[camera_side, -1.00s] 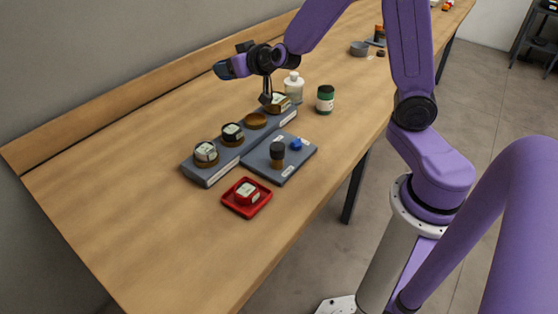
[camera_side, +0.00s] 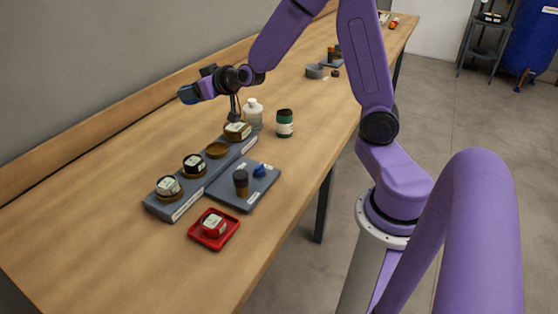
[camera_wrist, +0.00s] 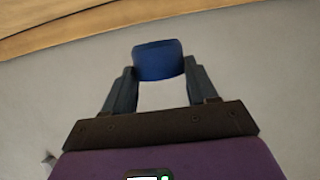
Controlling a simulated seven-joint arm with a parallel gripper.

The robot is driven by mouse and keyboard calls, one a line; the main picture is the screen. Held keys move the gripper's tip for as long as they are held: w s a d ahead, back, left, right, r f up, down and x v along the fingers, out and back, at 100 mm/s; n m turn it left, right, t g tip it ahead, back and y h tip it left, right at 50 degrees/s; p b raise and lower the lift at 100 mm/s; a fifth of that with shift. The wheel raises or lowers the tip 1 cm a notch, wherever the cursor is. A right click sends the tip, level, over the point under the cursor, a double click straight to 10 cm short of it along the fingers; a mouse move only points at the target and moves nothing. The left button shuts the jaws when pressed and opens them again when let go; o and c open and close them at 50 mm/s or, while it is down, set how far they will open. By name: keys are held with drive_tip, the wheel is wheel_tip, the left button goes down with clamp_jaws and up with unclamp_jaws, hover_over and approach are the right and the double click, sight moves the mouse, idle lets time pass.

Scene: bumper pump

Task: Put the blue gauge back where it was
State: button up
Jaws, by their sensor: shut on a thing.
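In the wrist view, my gripper (camera_wrist: 160,75) is shut on the blue gauge (camera_wrist: 158,60), a plain blue rounded block between the fingertips; no dial face shows. In the side view, my gripper (camera_side: 190,95) is raised near the rear wall, behind the far end of a long grey rack (camera_side: 184,206). The rack holds gauges with pale faces in brown seats: a near one (camera_side: 168,187), a second (camera_side: 194,164) and a far one (camera_side: 237,130). Between the second and far gauges, one brown seat (camera_side: 217,150) is empty.
A grey mat (camera_side: 228,197) beside the rack carries a dark-topped cylinder (camera_side: 241,182) and a small blue piece (camera_side: 260,170). A white bottle (camera_side: 253,114) and green jar (camera_side: 285,123) stand beyond. The near-left wooden table is clear.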

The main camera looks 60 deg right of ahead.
drive_tip(key=s+d+f, duration=0.1)
drive_tip(key=d+f, duration=0.2)
drive_tip(key=d, duration=0.6)
drive_tip(key=s+d+f, duration=0.1)
drive_tip(key=d+f, duration=0.3)
drive_tip(key=d, duration=0.4)
drive_tip(key=s+a+f, duration=0.1)
drive_tip(key=s+f, duration=0.2)
drive_tip(key=s, duration=0.6)
drive_tip(key=s+a+f, duration=0.2)
drive_tip(key=s, duration=0.8)
drive_tip(key=shift+m+h, duration=0.3)
drive_tip(key=shift+h, duration=0.1)
drive_tip(key=shift+w+f, duration=0.1)
drive_tip(key=shift+f, duration=3.7)
drive_tip(key=shift+d+f, duration=0.1)
drive_tip(key=shift+f, duration=0.5)
drive_tip(key=o, duration=1.2)
drive_tip(key=shift+o, duration=0.2)
